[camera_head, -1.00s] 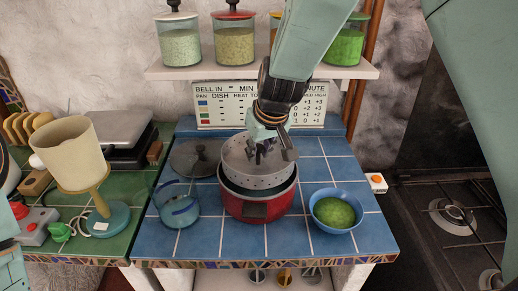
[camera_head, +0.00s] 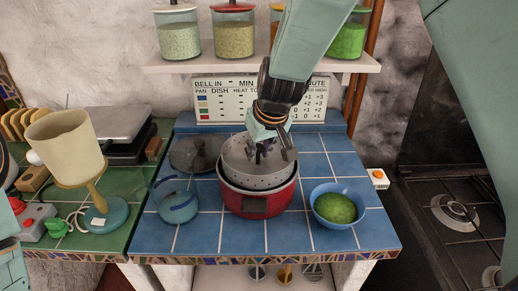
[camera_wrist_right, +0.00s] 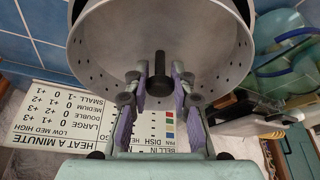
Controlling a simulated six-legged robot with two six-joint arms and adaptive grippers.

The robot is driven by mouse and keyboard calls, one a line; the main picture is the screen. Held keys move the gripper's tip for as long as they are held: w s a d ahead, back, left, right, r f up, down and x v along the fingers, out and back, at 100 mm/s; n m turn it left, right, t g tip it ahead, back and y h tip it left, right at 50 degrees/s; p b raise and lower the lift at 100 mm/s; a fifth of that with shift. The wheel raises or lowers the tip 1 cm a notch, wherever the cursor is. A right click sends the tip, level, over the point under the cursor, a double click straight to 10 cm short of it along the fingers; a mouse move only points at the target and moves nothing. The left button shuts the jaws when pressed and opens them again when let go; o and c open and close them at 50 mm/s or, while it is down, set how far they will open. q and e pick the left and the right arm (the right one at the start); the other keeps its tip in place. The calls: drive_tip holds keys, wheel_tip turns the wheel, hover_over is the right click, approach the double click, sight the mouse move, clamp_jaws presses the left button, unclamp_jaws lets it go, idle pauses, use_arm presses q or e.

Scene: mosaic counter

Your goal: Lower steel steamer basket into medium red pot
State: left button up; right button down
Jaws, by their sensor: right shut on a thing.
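The steel steamer basket (camera_head: 240,178), a perforated bowl with a dark centre post, is over the mouth of the medium red pot (camera_head: 258,205). Its rim stands well above the pot's rim, and a dark gap shows between them at the front. I cannot tell how far its bottom is inside the pot. My right gripper (camera_head: 268,150) reaches down into the basket. In the right wrist view its fingers (camera_wrist_right: 158,88) are shut on the basket's black post (camera_wrist_right: 158,65). The pot is not clear there.
A dark lid (camera_head: 197,153) and a clear blue glass vessel (camera_head: 178,207) are left of the pot. A blue bowl with green contents (camera_head: 336,208) is close on the right. A sign (camera_head: 225,103) and shelf (camera_head: 190,67) with jars stand behind. Front tiles are clear.

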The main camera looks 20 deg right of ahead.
sight(259, 165)
drive_tip(key=shift+f, duration=0.25)
drive_tip(key=shift+f+b, duration=0.8)
drive_tip(key=shift+b, duration=0.05)
drive_tip(key=shift+f, duration=0.25)
drive_tip(key=shift+f+b, duration=1.2)
drive_tip(key=shift+b, duration=0.1)
drive_tip(key=shift+w+f+b, duration=0.1)
drive_tip(key=shift+f+b, duration=0.3)
drive_tip(key=shift+f, duration=0.1)
drive_tip(key=c, duration=1.1)
unclamp_jaws()
